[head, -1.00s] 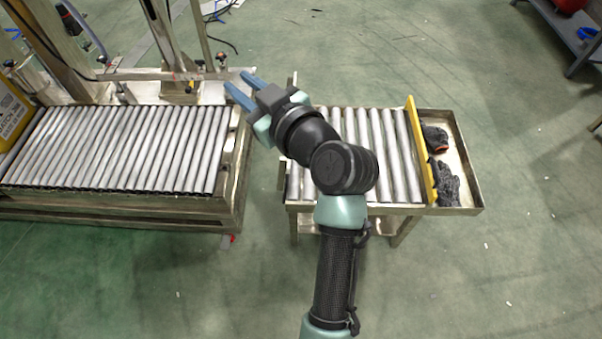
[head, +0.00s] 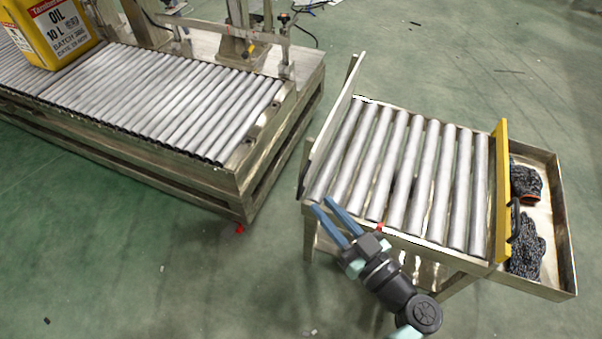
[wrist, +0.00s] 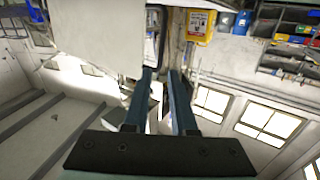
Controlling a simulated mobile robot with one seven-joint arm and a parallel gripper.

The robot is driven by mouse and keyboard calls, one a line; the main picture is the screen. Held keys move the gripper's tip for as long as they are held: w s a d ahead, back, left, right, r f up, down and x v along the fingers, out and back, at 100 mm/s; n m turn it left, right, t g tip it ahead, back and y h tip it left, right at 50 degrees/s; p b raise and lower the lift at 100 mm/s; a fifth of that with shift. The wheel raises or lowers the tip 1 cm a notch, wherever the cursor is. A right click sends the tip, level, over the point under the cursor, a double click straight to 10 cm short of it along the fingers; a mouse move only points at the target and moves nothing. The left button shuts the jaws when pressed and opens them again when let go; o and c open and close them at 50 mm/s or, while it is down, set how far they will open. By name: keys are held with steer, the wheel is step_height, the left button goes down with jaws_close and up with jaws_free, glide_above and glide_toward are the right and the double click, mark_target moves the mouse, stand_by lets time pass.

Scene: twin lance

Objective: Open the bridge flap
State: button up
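The bridge flap (head: 333,128) is a flat metal plate along the left edge of the small roller cart (head: 405,175). It stands up, roughly upright, beside the gap to the long conveyor (head: 160,105). My gripper (head: 322,204) is at the cart's near left corner, close to the flap's near end. Its two blue fingers are apart, with nothing seen held. In the wrist view, a large pale panel (wrist: 100,38), seemingly the flap, fills the upper left beside the fingers (wrist: 162,78). I cannot tell whether a finger touches it.
A yellow oil can (head: 50,32) stands on the conveyor's far left. A yellow stop bar (head: 502,190) crosses the cart's right side, with dark gloves (head: 525,250) in the tray (head: 562,225) beyond. The cart's rollers are empty. Green floor is clear in front.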

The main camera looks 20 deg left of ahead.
steer(key=b+x, duration=0.3)
steer(key=x, duration=0.8)
steer(key=shift+w+a, duration=0.2)
steer(key=shift+a, duration=0.15)
jaws_close()
steer(key=shift+f, duration=0.1)
stand_by(0.7)
